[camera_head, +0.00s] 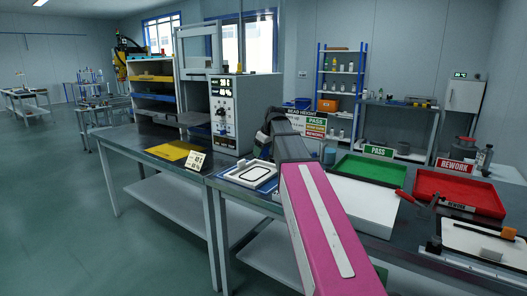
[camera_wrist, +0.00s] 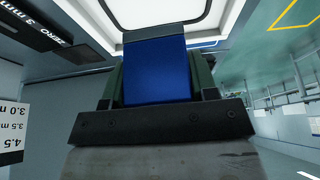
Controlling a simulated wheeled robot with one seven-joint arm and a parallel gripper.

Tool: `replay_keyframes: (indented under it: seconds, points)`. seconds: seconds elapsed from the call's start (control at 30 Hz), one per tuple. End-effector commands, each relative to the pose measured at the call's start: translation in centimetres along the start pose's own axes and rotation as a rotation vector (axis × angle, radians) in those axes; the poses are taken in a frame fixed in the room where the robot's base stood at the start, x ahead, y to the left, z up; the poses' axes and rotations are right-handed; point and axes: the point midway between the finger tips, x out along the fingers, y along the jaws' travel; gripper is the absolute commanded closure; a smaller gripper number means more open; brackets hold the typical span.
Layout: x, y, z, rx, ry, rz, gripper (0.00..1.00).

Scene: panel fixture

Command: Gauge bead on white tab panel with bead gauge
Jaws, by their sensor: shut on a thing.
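The white tab panel (camera_head: 250,175) lies flat on the bench in the head view, with a black bead running as a rounded loop near its edge. In the wrist view part of the panel (camera_wrist: 155,9) shows at the top, with a dark bead line around it. My gripper (camera_wrist: 156,88) is shut on a blue block, the visible part of the bead gauge (camera_wrist: 157,68). The gauge's far end overlaps the panel's near edge in that view. Whether it touches the bead cannot be told. In the head view my arm hides the gauge.
A BEAD HEIGHT sign (camera_head: 315,127) stands behind my arm. A green PASS tray (camera_head: 372,168) and red REWORK tray (camera_head: 455,190) are to the right. A black ZERO 3 mm block (camera_wrist: 50,32) is beside the panel. A yellow mat (camera_head: 172,151) and control box (camera_head: 224,130) are left.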

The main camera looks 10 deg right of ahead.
Motion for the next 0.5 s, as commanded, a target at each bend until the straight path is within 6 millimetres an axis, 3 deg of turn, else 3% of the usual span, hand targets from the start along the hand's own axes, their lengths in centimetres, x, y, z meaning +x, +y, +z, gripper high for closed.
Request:
replay_keyframes:
  seconds: [0.17,0.5]
  points:
    - [0.2,0.0,0.2,0.000,0.000,0.000,0.76]
    - [2.6,0.0,1.2,0.000,0.000,0.000,0.76]
